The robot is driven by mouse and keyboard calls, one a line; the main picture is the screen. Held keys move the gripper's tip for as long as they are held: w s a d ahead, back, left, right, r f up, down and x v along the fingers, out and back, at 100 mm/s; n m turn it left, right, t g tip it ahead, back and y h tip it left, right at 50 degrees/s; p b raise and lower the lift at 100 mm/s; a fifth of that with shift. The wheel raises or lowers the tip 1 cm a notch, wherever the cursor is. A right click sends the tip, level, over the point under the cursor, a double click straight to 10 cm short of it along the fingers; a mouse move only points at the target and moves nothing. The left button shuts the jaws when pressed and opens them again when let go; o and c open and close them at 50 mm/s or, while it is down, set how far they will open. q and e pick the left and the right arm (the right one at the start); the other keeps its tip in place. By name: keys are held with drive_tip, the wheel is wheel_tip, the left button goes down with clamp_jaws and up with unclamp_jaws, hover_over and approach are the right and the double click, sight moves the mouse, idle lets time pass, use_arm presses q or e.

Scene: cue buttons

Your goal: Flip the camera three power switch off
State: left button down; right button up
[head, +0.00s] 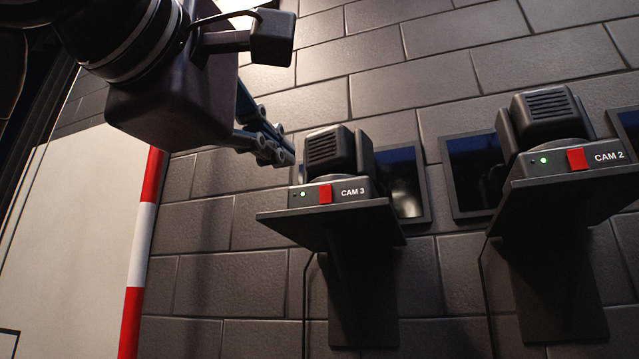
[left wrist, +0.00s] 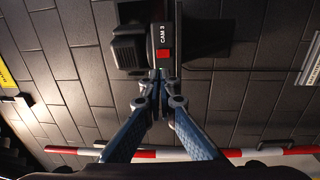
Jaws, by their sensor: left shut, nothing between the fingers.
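The camera three unit (head: 330,165) stands on a wall shelf in the middle of the head view. Its base carries the label CAM 3, a red power switch (head: 325,194) and a small lit green light (head: 303,195). My left gripper (head: 288,155) comes in from the upper left, fingers shut and empty, beside the left end of the unit. In the left wrist view the shut fingertips (left wrist: 158,76) are just below the red switch (left wrist: 162,54) in the picture. I cannot tell whether they touch the unit. My right gripper is not in view.
A second unit labelled CAM 2 (head: 546,155), with its own red switch (head: 577,159), stands on a shelf to the right. Dark panels (head: 405,185) are on the brick wall behind. A red and white striped edge (head: 140,245) runs down the left.

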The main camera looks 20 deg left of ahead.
sight(324, 189)
use_arm(q)
drive_tip(key=w+p, duration=0.1)
drive_tip(key=w, duration=0.3)
drive_tip(key=w+r+p, duration=0.1)
drive_tip(key=w+p, duration=0.1)
drive_tip(key=w, duration=0.2)
drive_tip(key=w+r+p, duration=0.1)
drive_tip(key=w+p, duration=0.1)
drive_tip(key=w, duration=0.2)
drive_tip(key=shift+w+d, duration=0.25)
drive_tip(key=shift+w, duration=0.1)
drive_tip(key=shift+w+f+p, duration=0.15)
drive_tip(key=shift+w+p, duration=0.2)
drive_tip(key=shift+w, duration=0.25)
drive_tip(key=shift+w+r+g+p, duration=0.2)
drive_tip(key=shift+r+g+p, duration=0.35)
drive_tip(key=shift+p, duration=0.65)
drive_tip(key=shift+f, duration=0.25)
drive_tip(key=shift+s+a, duration=0.1)
